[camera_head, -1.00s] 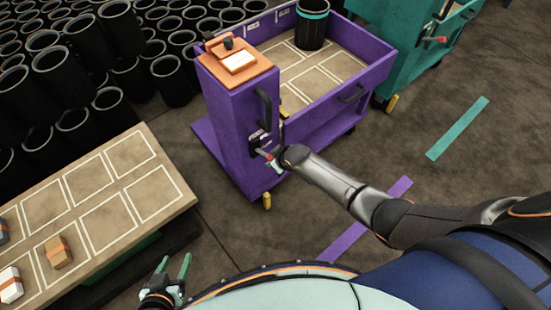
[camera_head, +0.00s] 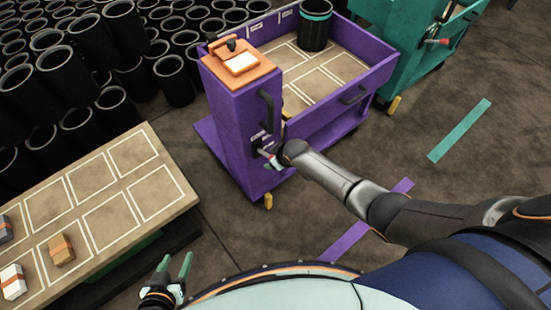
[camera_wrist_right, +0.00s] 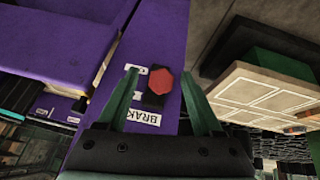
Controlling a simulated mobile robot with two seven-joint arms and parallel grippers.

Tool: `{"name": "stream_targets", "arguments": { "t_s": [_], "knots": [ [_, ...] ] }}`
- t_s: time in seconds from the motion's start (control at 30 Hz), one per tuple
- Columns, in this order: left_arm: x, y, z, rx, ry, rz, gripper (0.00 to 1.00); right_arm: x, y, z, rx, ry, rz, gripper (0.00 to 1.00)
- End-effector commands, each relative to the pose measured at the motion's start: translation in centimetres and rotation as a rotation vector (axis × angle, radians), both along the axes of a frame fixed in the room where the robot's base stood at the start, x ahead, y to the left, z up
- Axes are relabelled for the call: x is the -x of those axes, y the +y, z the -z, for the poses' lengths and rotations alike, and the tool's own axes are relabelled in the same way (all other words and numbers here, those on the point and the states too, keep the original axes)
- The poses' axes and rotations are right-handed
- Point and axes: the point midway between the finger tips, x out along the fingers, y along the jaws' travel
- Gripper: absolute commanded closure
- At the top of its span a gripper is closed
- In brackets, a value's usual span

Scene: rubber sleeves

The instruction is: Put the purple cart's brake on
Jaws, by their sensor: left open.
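The purple cart (camera_head: 235,125) stands in the upper middle of the head view, with its brake lever (camera_head: 262,152) low on the near end post. In the right wrist view the lever's red eight-sided knob (camera_wrist_right: 159,92) faces me, beside an upside-down BRAKE label (camera_wrist_right: 142,117). My right gripper (camera_head: 268,158) is at the lever; in the wrist view its fingers (camera_wrist_right: 160,74) are apart, one on each side of the knob, with gaps visible. My left gripper (camera_head: 175,270) is open and empty at the bottom of the head view.
A bench (camera_head: 110,205) with outlined squares and several small blocks is at left. Black sleeves (camera_head: 115,105) crowd behind it. A teal cart (camera_head: 405,60) stands right of the purple one.

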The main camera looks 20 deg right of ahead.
Motion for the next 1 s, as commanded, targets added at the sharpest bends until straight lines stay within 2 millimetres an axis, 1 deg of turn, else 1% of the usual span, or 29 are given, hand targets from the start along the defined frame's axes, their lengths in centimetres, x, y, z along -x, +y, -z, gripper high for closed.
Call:
{"name": "stream_targets", "arguments": {
  "t_s": [0.23, 0.37, 0.67, 0.9, 1.0],
  "knots": [
    [0.0, 0.0, -0.1, 0.0, 0.001, 0.0, 0.43, 0.1, 0.0, -0.1, 0.0, 0.0, 0.0, 0.33],
    [0.0, 0.0, -0.7, 0.0, 0.001, 0.0, 0.43, 0.5, -0.1, -1.0, 0.0, 0.0, 0.0, 0.33],
    [0.0, 0.0, -3.0, 0.0, 0.001, 0.0, 0.43, 2.7, -0.5, -5.0, 0.0, -0.001, -0.001, 0.33],
    [0.0, 0.0, -4.1, 0.0, 0.001, 0.0, 0.43, 4.5, -1.0, -8.2, 0.001, -0.001, -0.001, 0.33],
    [0.0, 0.0, -4.3, 0.0, 0.001, 0.0, 0.43, 5.1, -1.0, -9.3, -0.001, -0.002, 0.0, 0.33]
  ]
}}
